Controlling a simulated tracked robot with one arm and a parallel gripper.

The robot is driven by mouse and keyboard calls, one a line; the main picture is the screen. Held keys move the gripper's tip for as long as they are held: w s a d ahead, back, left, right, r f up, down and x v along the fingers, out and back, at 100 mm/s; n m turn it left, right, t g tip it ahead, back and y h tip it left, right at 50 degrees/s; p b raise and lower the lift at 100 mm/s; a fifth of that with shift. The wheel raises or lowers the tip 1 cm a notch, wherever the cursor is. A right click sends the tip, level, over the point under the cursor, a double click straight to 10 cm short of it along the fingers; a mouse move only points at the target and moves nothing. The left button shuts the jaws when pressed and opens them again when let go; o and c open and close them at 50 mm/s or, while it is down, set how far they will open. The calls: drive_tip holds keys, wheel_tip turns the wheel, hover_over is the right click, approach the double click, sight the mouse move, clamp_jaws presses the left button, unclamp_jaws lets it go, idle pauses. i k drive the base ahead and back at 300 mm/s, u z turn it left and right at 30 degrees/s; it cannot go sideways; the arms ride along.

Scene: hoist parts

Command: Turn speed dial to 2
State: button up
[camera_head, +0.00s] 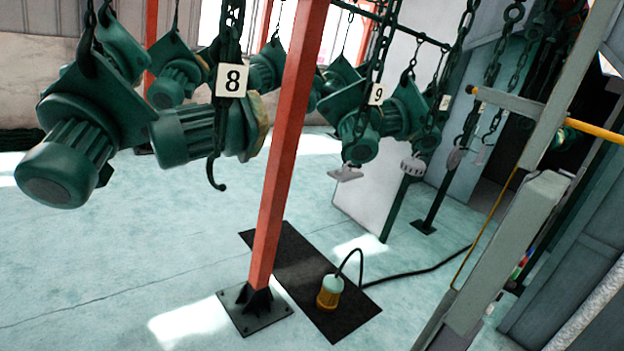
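I cannot make out a speed dial with readable numbers in the camera_head view. A small pale round piece with dark marks (412,166) shows below the hoists near the middle; it is too small to tell what it is. Green hoists hang on chains, one with a plate marked 8 (232,81) at the left and one with a plate marked 9 (377,93) near the middle. I do not see my gripper or its fingertips in this view.
A red post (287,140) stands on a dark base plate (255,310). A yellow-orange pump-like object (329,292) with a black hose sits on a dark mat (290,255). A grey upright (507,250) and a yellow bar (595,131) are close at right. The left floor is clear.

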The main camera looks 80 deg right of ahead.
sight(510, 285)
drive_tip(key=z, duration=3.15)
drive_tip(key=k, duration=0.9)
drive_tip(key=i, duration=0.85)
